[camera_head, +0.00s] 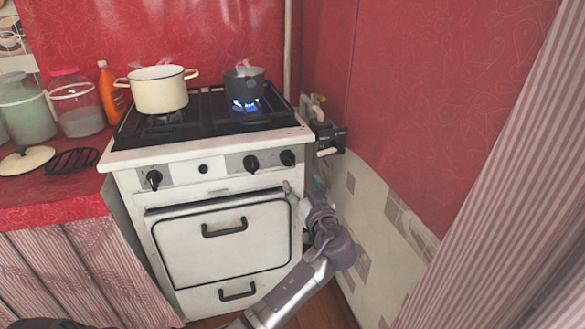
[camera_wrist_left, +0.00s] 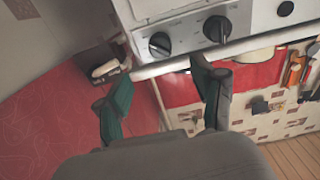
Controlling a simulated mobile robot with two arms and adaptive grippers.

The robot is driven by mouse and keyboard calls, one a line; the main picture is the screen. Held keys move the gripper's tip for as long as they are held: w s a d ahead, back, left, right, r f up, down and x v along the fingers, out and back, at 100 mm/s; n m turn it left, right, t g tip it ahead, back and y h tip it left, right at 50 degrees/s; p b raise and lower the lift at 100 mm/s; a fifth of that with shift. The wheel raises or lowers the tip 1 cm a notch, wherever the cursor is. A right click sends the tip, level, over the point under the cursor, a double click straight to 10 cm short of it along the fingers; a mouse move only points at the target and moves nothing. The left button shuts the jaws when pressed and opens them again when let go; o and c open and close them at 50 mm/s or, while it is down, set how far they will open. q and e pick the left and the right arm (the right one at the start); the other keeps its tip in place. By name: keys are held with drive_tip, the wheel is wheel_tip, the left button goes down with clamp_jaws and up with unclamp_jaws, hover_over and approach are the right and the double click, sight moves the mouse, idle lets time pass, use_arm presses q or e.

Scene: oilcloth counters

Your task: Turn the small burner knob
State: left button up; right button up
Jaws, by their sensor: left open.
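The white stove (camera_head: 222,190) has a front panel with black knobs. Two stand near its right end: an inner knob (camera_head: 251,163) and an outermost knob (camera_head: 287,158). Another knob (camera_head: 154,178) is at the left, and a small round black one (camera_head: 203,168) lies between. The left wrist view shows the panel upside down, with the outermost knob (camera_wrist_left: 160,44) and inner knob (camera_wrist_left: 217,29) beyond the fingertips. My left gripper (camera_head: 312,192) is by the stove's right front edge, below the knobs. Its green fingers (camera_wrist_left: 164,92) are spread, empty and apart from the knobs. My right gripper is out of view.
A blue flame burns under a grey pot (camera_head: 245,85) at right. A cream pot (camera_head: 159,92) stands on the left burner. The red wall (camera_head: 420,100) and tiled lower wall (camera_head: 375,220) are close right of my left arm. A counter (camera_head: 50,190) with jars adjoins the stove.

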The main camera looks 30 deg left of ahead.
sight(291, 164)
use_arm(q)
drive_tip(key=x, duration=1)
drive_tip(key=shift+w+a, duration=0.5)
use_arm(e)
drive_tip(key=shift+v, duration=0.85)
use_arm(q)
drive_tip(key=shift+c, duration=0.3)
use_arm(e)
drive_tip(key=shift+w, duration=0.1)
use_arm(q)
drive_tip(key=shift+b, duration=0.3)
drive_tip(key=c, duration=1.1)
